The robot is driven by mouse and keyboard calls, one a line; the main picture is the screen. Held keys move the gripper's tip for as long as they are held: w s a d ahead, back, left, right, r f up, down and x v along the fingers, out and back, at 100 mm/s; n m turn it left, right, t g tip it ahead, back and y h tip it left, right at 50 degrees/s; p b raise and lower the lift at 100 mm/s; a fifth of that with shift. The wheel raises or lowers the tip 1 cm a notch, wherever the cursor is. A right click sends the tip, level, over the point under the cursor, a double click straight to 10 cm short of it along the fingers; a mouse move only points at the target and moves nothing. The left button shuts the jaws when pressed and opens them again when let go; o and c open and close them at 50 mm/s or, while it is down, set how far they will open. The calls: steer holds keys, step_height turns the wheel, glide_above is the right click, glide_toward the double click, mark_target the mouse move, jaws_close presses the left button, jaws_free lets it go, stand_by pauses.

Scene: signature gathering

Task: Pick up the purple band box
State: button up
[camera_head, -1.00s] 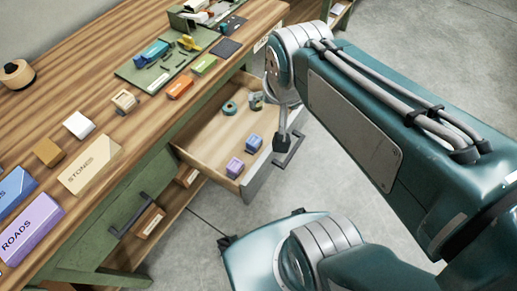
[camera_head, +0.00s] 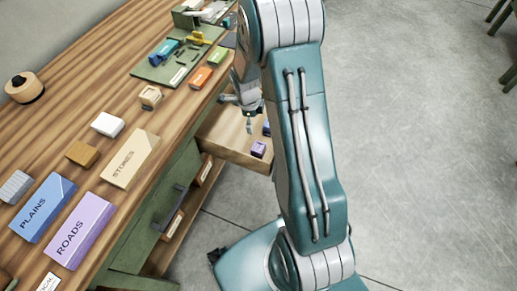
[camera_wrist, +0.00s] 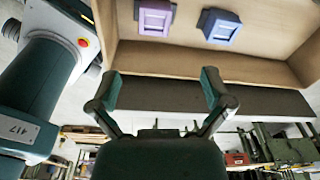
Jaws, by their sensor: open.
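The purple band box (camera_head: 258,149) is small and sits in the open drawer, near its outer corner. My gripper (camera_head: 247,115) is over the drawer, apart from the purple box. In the wrist view its two fingers (camera_wrist: 160,88) are spread with nothing between them, and both boxes lie beyond the fingertips.
The wooden drawer (camera_head: 224,141) sticks out from the green workbench, its walls close around the boxes. The bench top holds a purple ROADS box (camera_head: 80,231), a blue PLAINS box (camera_head: 43,208), a beige STONES box (camera_head: 130,158) and a green board (camera_head: 150,72).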

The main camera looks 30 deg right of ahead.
mark_target(258, 146)
steer(key=f, duration=0.3)
steer(key=f+m, duration=0.1)
steer(key=f, duration=0.2)
steer(key=f+m, duration=0.1)
steer(key=f, duration=0.2)
steer(key=shift+s+d+f+g, duration=0.15)
steer(key=shift+s+d+g, duration=0.15)
steer(key=shift+s+d, duration=0.1)
steer(key=f, duration=0.3)
steer(key=s+f, duration=0.1)
steer(key=f, duration=0.1)
steer(key=shift+d+f, duration=0.1)
steer(key=shift+f, duration=0.2)
steer(key=shift+c, duration=0.3)
steer(key=c, duration=1)
